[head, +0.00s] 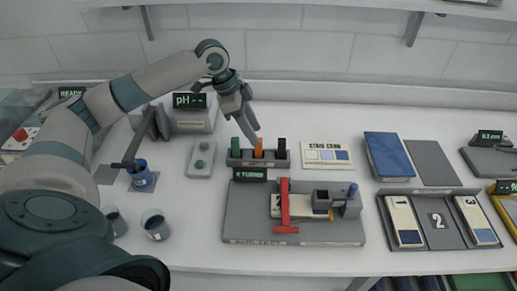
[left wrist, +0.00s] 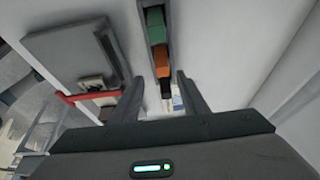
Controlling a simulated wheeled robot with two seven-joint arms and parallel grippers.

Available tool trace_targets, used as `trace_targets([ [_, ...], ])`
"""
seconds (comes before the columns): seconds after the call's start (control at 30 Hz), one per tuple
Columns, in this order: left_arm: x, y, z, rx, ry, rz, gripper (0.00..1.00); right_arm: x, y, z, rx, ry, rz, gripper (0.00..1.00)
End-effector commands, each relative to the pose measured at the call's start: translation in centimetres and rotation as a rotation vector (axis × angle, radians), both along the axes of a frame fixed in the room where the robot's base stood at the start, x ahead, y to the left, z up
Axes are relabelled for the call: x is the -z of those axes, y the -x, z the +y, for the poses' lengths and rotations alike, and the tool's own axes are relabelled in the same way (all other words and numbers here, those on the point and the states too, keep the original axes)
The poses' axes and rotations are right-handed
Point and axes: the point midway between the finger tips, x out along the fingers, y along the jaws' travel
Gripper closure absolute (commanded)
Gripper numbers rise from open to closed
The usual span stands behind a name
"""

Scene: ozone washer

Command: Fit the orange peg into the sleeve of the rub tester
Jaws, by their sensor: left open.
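The orange peg (head: 259,149) stands upright in the grey rack (head: 257,162), between a green peg (head: 237,147) and a black peg (head: 281,146). It also shows in the left wrist view (left wrist: 161,62). My left gripper (head: 255,137) points down just above the rack, close to the orange peg. Its two fingers (left wrist: 163,90) are apart with nothing clearly held between them. The rub tester (head: 290,232) lies in front of the rack, with a red bar (head: 284,208) and a grey block (head: 345,207) with a blue knob. I cannot tell which part is the sleeve. My right gripper is out of view.
A stain card (head: 327,157) lies right of the rack, with a blue book (head: 388,156) beyond it. A grey device (head: 201,159) lies left of the rack. Cups (head: 155,224) and a blue container (head: 142,179) stand at the left. A numbered card tray (head: 436,222) is at the right.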

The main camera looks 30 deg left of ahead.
Motion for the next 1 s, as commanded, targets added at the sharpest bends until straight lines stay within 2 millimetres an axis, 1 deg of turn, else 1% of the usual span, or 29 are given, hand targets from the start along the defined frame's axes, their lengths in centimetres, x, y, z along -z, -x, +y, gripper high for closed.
trace_targets([
  [0.2,0.0,0.0,0.0,0.0,0.0,0.001,0.59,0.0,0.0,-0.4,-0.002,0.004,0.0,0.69],
  [0.33,0.4,-0.1,-0.1,0.001,0.0,0.002,0.59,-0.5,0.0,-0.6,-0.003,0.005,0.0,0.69],
  [0.57,2.8,-0.9,-0.4,0.0,0.001,0.006,0.59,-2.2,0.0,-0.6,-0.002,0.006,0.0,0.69],
  [0.6,3.4,-1.0,-0.6,0.001,0.001,0.005,0.59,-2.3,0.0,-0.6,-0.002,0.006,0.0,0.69],
  [0.7,4.3,-1.2,-1.0,0.001,0.001,0.003,0.59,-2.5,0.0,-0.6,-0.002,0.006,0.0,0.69],
  [0.83,4.9,-1.3,-1.1,0.0,0.0,0.001,0.59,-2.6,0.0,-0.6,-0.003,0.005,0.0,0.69],
  [1.0,5.0,-1.3,-1.1,0.0,-0.001,0.001,0.59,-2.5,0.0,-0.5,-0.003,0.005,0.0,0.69],
])
